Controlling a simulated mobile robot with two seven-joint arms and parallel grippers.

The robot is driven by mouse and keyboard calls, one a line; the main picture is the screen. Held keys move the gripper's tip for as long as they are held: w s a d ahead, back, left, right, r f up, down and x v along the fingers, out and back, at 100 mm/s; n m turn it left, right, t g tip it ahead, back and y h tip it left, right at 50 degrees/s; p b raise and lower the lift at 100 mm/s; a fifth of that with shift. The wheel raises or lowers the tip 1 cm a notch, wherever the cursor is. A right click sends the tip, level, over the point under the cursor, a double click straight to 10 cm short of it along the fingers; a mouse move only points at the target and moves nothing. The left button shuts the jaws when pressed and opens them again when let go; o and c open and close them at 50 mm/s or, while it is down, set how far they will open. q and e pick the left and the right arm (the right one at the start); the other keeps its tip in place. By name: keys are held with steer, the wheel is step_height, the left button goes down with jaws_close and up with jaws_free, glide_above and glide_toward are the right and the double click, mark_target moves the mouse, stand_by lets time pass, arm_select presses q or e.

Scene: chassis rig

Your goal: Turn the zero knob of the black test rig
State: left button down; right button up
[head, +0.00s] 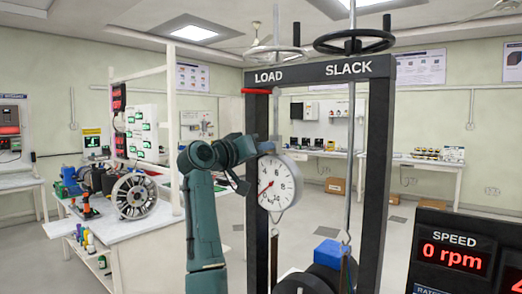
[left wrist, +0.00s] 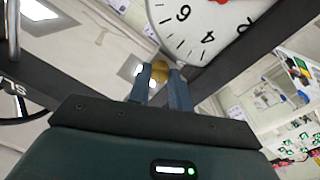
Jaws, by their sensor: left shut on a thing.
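The black test rig (head: 377,150) stands in front of me, with a white round dial gauge (head: 279,184) hanging on its left side. The dial's red needle points to the lower left in the head view. In the left wrist view, a small brass zero knob (left wrist: 161,67) sits at the edge of the dial (left wrist: 205,22). My left gripper (left wrist: 160,75) is shut on this knob, with one finger on either side of it. In the head view, my left gripper (head: 262,148) is at the dial's upper left edge, and the knob is hard to make out there. My right gripper is out of view.
Two handwheels, LOAD (head: 277,53) and SLACK (head: 354,41), top the rig. A speed display (head: 455,255) reading 0 rpm stands at the lower right. A white workbench (head: 140,230) with a spoked wheel is on the left. Open floor lies behind the rig.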

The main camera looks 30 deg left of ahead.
arm_select(q)
steer(key=shift+n, duration=1.1)
steer(key=c, duration=1.3)
jaws_free()
steer(key=shift+s, duration=0.1)
steer(key=s+b, duration=0.1)
steer(key=s, duration=0.3)
steer(key=s+a+b, duration=0.1)
steer(key=s+b, duration=0.1)
steer(key=s, duration=0.2)
steer(key=s+b, duration=0.1)
steer(key=s, duration=0.4)
steer(key=shift+a+f, duration=0.2)
steer(key=shift+a, duration=0.2)
